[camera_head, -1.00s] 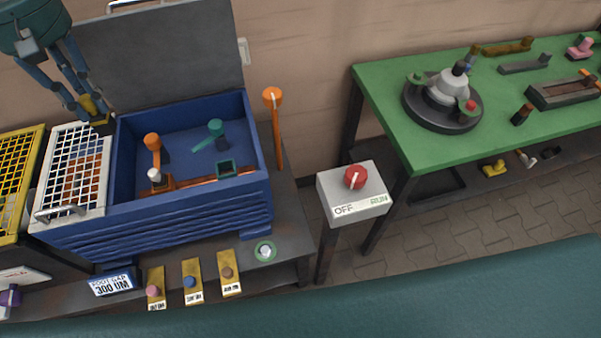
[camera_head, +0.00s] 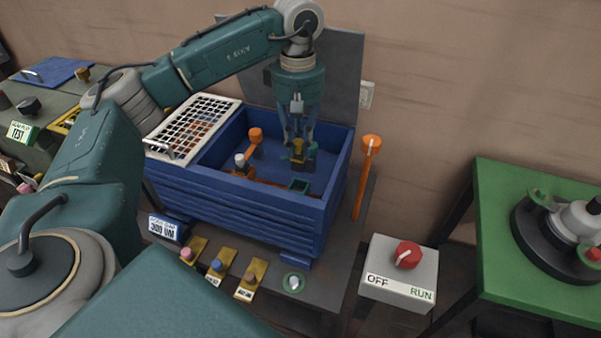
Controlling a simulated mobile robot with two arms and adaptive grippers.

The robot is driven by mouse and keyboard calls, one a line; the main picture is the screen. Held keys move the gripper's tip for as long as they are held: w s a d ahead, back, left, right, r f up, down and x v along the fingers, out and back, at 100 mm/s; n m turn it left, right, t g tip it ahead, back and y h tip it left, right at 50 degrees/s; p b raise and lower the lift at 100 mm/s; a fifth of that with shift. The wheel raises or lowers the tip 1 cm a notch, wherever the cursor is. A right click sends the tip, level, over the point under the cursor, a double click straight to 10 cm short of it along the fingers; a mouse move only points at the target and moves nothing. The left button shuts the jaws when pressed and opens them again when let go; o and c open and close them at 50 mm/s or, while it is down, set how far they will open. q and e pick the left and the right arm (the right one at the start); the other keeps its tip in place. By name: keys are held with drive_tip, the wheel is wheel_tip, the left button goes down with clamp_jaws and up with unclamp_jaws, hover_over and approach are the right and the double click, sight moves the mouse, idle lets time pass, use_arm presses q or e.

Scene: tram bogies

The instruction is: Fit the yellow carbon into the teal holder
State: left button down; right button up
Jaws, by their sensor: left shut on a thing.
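My left gripper (camera_head: 298,140) points straight down over the open blue box (camera_head: 250,207). It is shut on the yellow carbon (camera_head: 298,147), which is upright with a dark lower part. The teal holder (camera_head: 299,186), a small square frame with a dark opening, sits by the orange bar inside the box, at its near side. The carbon appears above and behind the holder in the picture, apart from it. A teal lever (camera_head: 313,150) stands just right of the carbon, partly hidden by my gripper. My right gripper is not in view.
An orange lever (camera_head: 256,136) and a white-topped knob (camera_head: 240,160) stand inside the box, left of the carbon. A white grid (camera_head: 193,125) covers its left end. A tall orange lever (camera_head: 368,170) stands right of the box, and an OFF/RUN switch box (camera_head: 400,275) farther right.

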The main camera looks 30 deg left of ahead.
sight(299, 171)
use_arm(q)
wheel_tip(299, 171, down, 5)
wheel_tip(299, 171, down, 4)
drive_tip(key=shift+f+p, duration=0.1)
drive_tip(key=shift+p, duration=0.35)
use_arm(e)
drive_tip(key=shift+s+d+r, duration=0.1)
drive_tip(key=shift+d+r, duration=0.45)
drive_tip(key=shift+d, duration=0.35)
use_arm(q)
drive_tip(key=c, duration=1.5)
unclamp_jaws()
drive_tip(key=shift+d, duration=0.1)
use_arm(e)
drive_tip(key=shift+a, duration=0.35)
